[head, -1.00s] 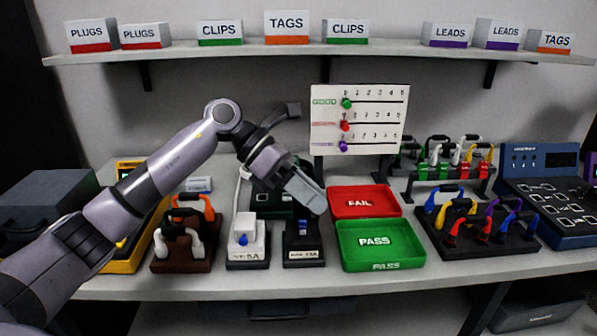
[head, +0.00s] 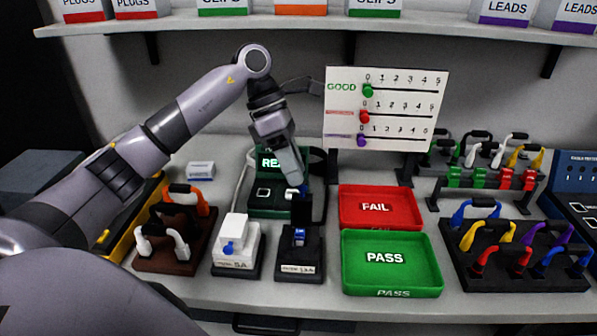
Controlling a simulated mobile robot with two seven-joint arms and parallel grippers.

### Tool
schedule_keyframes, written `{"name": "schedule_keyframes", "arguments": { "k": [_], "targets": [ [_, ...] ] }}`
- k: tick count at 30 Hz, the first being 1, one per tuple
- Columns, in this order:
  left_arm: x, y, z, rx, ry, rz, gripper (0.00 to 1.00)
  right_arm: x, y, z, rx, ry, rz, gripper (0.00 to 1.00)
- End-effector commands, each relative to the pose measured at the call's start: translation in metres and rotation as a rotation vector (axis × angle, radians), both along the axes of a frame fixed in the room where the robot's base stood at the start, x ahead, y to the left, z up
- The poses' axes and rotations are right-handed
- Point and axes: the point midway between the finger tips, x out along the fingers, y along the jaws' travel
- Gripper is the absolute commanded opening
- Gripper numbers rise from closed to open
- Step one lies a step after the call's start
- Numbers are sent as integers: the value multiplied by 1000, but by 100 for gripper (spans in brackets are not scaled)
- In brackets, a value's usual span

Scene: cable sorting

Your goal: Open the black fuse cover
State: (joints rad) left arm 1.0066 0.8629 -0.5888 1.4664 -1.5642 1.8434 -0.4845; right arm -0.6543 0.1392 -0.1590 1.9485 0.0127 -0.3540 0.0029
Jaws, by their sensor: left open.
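The black fuse holder (head: 299,262) sits on the bench at centre, with a label on its front edge. Its black cover (head: 302,211) stands upright at the back of the base. A blue fuse (head: 300,237) shows uncovered in the base. A blue tab (head: 297,191) is at the raised cover's top. My left gripper (head: 296,186) is open, pointing down just above and behind this tab. I cannot tell whether it touches the tab. My right gripper is not in view.
A white fuse holder (head: 236,248) stands close on the left. The green PASS tray (head: 390,279) and red FAIL tray (head: 380,223) are close on the right. A green tester (head: 264,200) stands behind. Cable racks (head: 515,268) fill the right side.

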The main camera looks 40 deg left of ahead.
Motion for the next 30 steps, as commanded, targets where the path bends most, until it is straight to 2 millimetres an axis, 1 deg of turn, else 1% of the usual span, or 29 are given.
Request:
{"name": "schedule_keyframes", "arguments": {
  "k": [1, 6, 14, 15, 17, 18, 19, 25, 30],
  "targets": [
    [0, -3, -6, 0, 3, -2, 44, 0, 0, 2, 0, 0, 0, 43],
    [0, -9, -17, -1, 1, 0, 44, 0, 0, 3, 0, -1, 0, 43],
    [0, -10, -19, -1, -1, 0, 44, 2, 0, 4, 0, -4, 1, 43],
    [0, -10, -19, -1, -1, 0, 38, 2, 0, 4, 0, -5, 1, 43],
    [0, -10, -19, -1, -1, 0, 18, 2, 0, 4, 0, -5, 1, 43],
    [0, -10, -19, -1, -1, 0, 5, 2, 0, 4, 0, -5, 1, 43],
    [0, -10, -19, -1, -1, 0, 0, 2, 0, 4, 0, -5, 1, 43],
    [0, -9, -19, 3, -6, 1, 0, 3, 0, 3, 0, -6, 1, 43],
    [4, -7, -18, 35, -61, 0, 0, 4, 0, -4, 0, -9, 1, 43]
  ]
}}
